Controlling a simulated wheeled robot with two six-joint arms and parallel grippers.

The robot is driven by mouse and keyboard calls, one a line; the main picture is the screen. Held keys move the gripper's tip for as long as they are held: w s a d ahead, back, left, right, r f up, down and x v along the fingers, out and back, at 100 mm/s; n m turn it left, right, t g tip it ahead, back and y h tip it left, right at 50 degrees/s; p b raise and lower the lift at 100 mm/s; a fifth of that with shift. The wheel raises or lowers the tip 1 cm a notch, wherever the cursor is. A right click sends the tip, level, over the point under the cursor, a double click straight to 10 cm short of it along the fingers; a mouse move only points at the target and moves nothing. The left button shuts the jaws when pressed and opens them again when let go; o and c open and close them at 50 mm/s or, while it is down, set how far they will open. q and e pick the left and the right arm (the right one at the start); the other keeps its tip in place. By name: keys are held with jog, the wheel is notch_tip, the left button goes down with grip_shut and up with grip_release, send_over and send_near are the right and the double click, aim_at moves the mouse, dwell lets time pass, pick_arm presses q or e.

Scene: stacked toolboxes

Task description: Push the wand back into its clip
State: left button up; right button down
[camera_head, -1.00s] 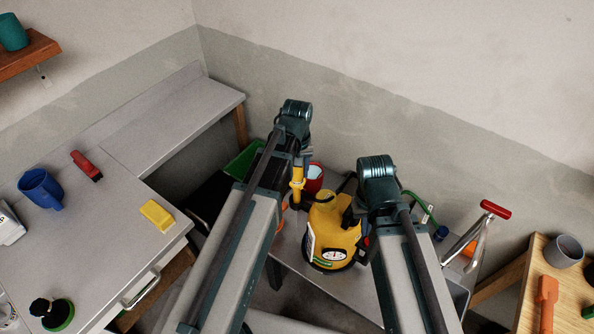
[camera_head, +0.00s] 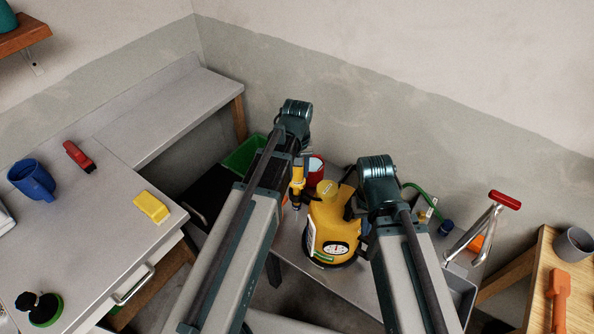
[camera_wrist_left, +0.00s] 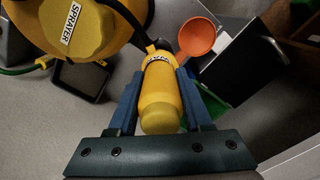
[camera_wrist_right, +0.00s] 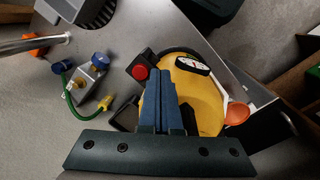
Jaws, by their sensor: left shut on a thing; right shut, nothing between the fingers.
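The yellow sprayer (camera_head: 335,232) stands on a grey surface, with a round gauge on its front. In the left wrist view its yellow cap (camera_wrist_left: 75,28) carries a SPRAYER label. My left gripper (camera_wrist_left: 158,85) is shut on the yellow wand handle (camera_wrist_left: 160,100), a finger on each side. The handle also shows in the head view (camera_head: 298,174), left of the sprayer. A black hose runs near the handle's far end. My right gripper (camera_wrist_right: 160,82) is shut and empty, over the sprayer's side; whether it touches cannot be told. I cannot make out the clip.
An orange funnel-like cup (camera_wrist_left: 197,36) lies close to the wand. A red bucket (camera_head: 315,170) and a green bin (camera_head: 243,155) stand behind. A metal fitting with a green hose (camera_wrist_right: 88,75) and a red-handled tool (camera_head: 490,220) are at the right.

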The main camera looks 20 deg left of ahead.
aim_at(297, 180)
pick_arm(q)
jog(key=shift+f+b, duration=2.35)
dwell(3.5)
jog(key=o, duration=1.3)
jog(key=shift+r, duration=0.1)
